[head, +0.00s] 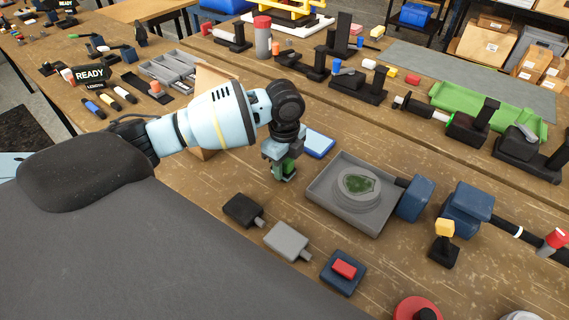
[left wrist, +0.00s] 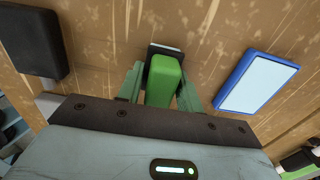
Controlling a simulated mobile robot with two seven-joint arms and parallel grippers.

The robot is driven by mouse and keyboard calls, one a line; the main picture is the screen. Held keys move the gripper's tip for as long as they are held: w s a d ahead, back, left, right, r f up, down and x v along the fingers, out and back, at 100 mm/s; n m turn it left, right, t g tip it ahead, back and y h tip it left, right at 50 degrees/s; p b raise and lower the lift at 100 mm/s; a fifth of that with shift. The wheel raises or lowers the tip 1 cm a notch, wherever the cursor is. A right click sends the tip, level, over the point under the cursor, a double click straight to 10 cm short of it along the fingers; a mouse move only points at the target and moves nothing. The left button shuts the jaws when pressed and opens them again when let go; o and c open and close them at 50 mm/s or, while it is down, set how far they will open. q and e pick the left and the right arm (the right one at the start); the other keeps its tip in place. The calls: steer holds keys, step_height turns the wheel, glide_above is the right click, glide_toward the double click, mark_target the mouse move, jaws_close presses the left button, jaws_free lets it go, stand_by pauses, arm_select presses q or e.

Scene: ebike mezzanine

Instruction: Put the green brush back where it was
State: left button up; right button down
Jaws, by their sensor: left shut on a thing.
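My left gripper (head: 283,174) points down over the workbench, to the left of a grey square tray. It is shut on the green brush (left wrist: 165,78). In the left wrist view the brush's green body sits between the two fingers, with a dark and pale end (left wrist: 166,48) beyond them. In the head view only a little of its green (head: 289,166) shows between the fingers. I cannot tell whether the brush touches the bench top. My right gripper is not in view.
A blue-edged pad (head: 319,143) lies just behind the gripper. The grey tray (head: 325,191) holds a round grey dish (head: 357,190). Black (head: 242,210) and grey (head: 287,242) blocks and a red-topped blue box (head: 343,272) lie in front. Tools and a green tray (head: 470,103) stand behind.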

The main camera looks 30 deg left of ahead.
arm_select(q)
steer(key=shift+f, duration=0.15)
steer(key=o, duration=0.9)
step_height(320, 180, up, 12)
steer(key=shift+r+p, duration=0.15)
steer(key=shift+p, duration=0.25)
